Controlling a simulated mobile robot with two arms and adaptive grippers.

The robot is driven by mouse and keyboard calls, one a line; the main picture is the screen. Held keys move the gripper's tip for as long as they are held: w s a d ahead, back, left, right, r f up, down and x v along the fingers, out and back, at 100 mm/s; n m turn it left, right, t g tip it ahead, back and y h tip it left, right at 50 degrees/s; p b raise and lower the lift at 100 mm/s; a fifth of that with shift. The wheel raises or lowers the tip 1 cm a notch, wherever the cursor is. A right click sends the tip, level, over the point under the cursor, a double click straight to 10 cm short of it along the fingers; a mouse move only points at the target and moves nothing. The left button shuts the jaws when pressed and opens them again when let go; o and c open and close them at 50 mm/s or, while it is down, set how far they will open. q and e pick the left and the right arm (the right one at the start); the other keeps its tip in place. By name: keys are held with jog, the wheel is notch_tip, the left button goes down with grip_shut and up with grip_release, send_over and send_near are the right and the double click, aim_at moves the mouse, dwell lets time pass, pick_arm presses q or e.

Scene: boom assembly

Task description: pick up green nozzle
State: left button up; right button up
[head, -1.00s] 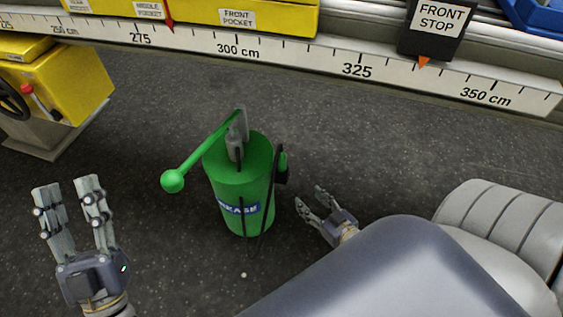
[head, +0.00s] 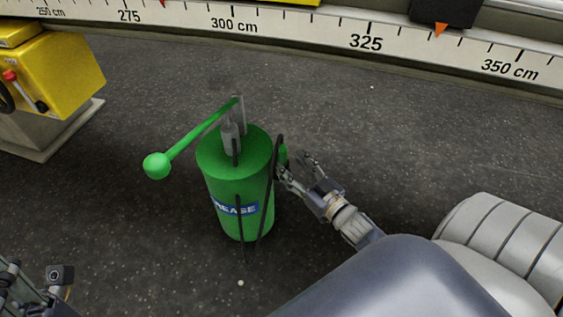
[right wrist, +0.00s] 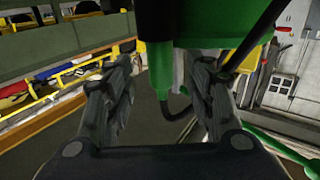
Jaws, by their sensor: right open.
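The green nozzle (head: 283,155) is at the right side of the green grease barrel (head: 238,185), with a black hose (head: 269,195) running down from it. My right gripper (head: 293,164) is open beside the barrel, with its fingertips close to the nozzle.
The barrel's pump lever (head: 195,137) ends in a green ball to the left. A yellow machine (head: 60,75) stands at the upper left. A white ruler rail (head: 300,30) crosses the back. The dark floor (head: 130,240) around the barrel is mostly clear.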

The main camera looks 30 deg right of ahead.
aim_at(285, 159)
jog(key=w, duration=0.1)
jog(key=w+b, duration=0.1)
jog(key=shift+w+a+f, duration=0.15)
jog(key=shift+w+f, duration=0.05)
jog(key=shift+w, duration=0.65)
jog(key=shift+r, duration=0.1)
grip_shut()
